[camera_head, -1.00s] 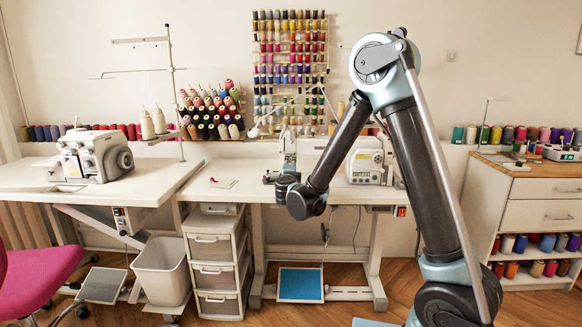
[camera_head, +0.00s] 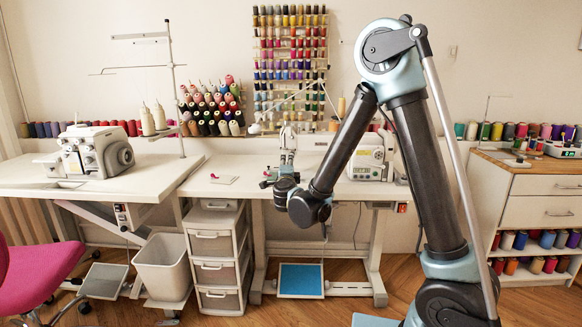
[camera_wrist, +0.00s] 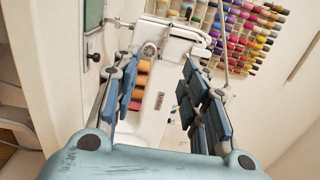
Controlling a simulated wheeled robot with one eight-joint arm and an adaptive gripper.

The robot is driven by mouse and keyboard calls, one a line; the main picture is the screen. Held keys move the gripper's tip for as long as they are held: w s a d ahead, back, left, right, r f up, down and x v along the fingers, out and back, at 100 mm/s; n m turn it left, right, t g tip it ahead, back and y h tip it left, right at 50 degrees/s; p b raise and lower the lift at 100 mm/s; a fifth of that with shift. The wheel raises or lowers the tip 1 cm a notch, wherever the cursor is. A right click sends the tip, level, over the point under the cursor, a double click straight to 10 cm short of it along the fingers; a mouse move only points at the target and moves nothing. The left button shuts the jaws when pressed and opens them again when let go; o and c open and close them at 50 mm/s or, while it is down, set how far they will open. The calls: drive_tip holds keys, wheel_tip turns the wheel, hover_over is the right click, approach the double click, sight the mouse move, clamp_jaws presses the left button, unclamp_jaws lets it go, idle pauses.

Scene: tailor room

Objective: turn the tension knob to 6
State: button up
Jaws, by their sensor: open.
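My gripper (camera_wrist: 162,66) is open and empty, its two blue-grey fingers spread apart in the wrist view. In the head view the end of my arm hangs over the middle table. A white sewing machine (camera_head: 368,160) stands at the right of that table, partly behind my arm. A white machine body (camera_wrist: 152,118) shows tilted beyond and between my fingers in the wrist view. A round, dial-like part (camera_wrist: 150,49) shows on it near the left fingertip, apart from it. I cannot tell whether this is the tension knob, and no number on it is readable.
A serger (camera_head: 93,152) stands on the left table. Thread racks (camera_head: 290,60) hang on the wall behind. A drawer unit (camera_head: 215,258) and a bin (camera_head: 163,268) stand below.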

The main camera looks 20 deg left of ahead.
drive_tip(key=s+a+r+n+g+y, duration=0.45)
drive_tip(key=s+a+n+y, duration=0.55)
drive_tip(key=n, duration=1.1)
drive_tip(key=s+a+f+n+g, duration=0.4)
drive_tip(key=f+n+g, duration=0.3)
drive_tip(key=n, duration=1)
drive_tip(key=w+d+f+n+t+h, duration=0.5)
drive_tip(key=d+f+n+h, duration=0.15)
drive_tip(key=n, duration=0.45)
drive_tip(key=w+d+r+n+t+h, duration=0.55)
drive_tip(key=d+r, duration=0.25)
drive_tip(key=d, duration=0.2)
drive_tip(key=a+r+x, duration=0.1)
drive_tip(key=x, duration=1.5)
drive_tip(key=shift+r+n+t+y, duration=0.2)
drive_tip(key=shift+n+t+y, duration=0.2)
drive_tip(key=shift+n, duration=0.05)
